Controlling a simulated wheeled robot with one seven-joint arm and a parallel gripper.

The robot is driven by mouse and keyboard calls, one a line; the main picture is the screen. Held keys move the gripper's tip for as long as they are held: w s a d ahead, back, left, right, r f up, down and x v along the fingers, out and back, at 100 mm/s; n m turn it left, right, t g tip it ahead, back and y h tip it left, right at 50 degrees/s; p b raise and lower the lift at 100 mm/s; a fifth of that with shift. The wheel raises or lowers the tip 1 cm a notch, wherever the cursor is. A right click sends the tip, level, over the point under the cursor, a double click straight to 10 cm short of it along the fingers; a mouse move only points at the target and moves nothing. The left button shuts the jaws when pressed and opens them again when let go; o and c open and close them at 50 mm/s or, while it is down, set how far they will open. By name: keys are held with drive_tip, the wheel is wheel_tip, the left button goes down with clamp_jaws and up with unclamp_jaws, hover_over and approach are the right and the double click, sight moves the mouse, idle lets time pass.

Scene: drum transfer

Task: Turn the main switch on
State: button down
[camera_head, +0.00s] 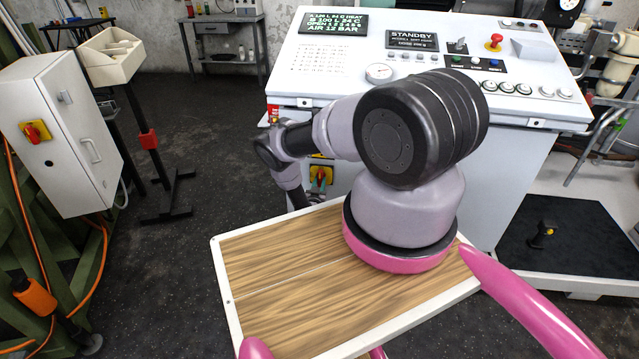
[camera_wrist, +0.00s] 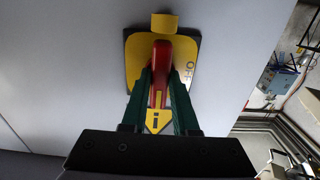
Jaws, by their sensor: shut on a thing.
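The red switch handle (camera_wrist: 160,72) sits on a yellow plate (camera_wrist: 134,62) in the wrist view. My gripper (camera_wrist: 160,82) has its green fingers on both sides of the handle and is shut on it. The handle stands roughly upright in this view, in line with a dark "I" mark near its lower end. In the head view the red handle and yellow plate (camera_head: 321,186) show low on the console's front, left side, partly hidden by my arm.
The white console (camera_head: 520,115) carries gauges, buttons, a red knob (camera_head: 494,41) and a screen reading STANDBY (camera_head: 412,40). A white cabinet (camera_head: 60,130) at left has another red-and-yellow switch (camera_head: 36,132).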

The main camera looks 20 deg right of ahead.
drive_tip(key=c, duration=0.7)
unclamp_jaws()
drive_tip(key=v, duration=1.1)
drive_tip(key=shift+a, duration=0.1)
